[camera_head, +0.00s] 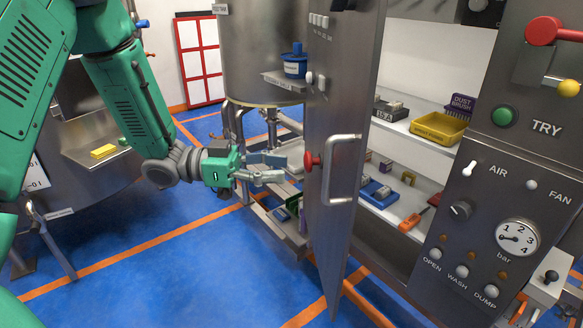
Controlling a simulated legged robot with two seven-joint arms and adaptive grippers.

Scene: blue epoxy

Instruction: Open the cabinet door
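The grey metal cabinet door (335,80) stands swung open, and the shelves inside show to its right. A pale bar handle (341,170) and a red knob (312,161) are on the door. My green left arm comes in from the upper left. Its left gripper (284,168) is just left of the door in the picture, with its grey fingers pointing right toward the red knob. The fingers are spread apart with nothing between them. I cannot tell the exact depth gap to the door. My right gripper is not in view.
The cabinet shelves hold a yellow bin (438,128), a blue tray (378,194) and small parts. A control panel (500,215) with a gauge stands at right. A steel tank (262,55) with a side shelf is behind the door. Blue floor (170,270) is clear at lower left.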

